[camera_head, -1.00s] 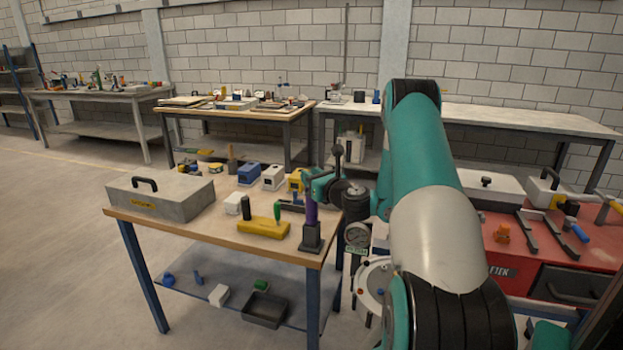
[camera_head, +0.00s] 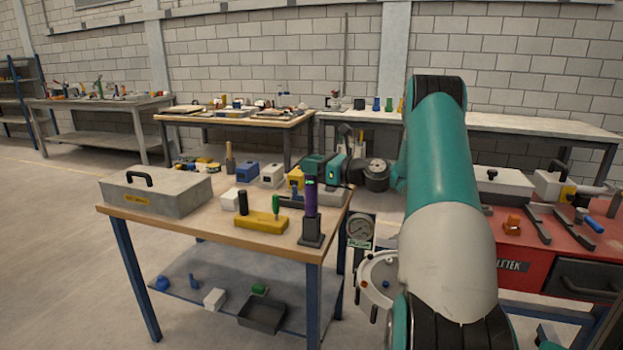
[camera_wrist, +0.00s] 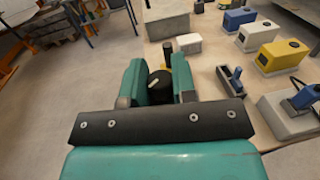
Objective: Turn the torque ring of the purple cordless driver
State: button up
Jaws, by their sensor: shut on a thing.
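The purple cordless driver (camera_head: 311,200) stands upright in a dark block-shaped base at the front right corner of the wooden table. My gripper (camera_head: 312,179) is at its upper end, its jaws turned sideways. In the wrist view, the two teal fingers of my gripper (camera_wrist: 158,76) lie either side of a black round end with a pale mark, the torque ring (camera_wrist: 158,84) of the driver. My gripper is shut on it. The driver's lower body is hidden in the wrist view.
A yellow block (camera_head: 262,222) with black and green handles stands left of the driver. A grey toolbox (camera_head: 165,198) sits at the table's left. Blue (camera_head: 246,173), white and yellow units stand behind. A pressure gauge (camera_head: 360,228) is right of the table edge.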

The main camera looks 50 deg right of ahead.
jog(key=shift+r, duration=0.1)
dwell(0.4)
jog(key=o, duration=0.9)
jog(key=shift+b, duration=0.35)
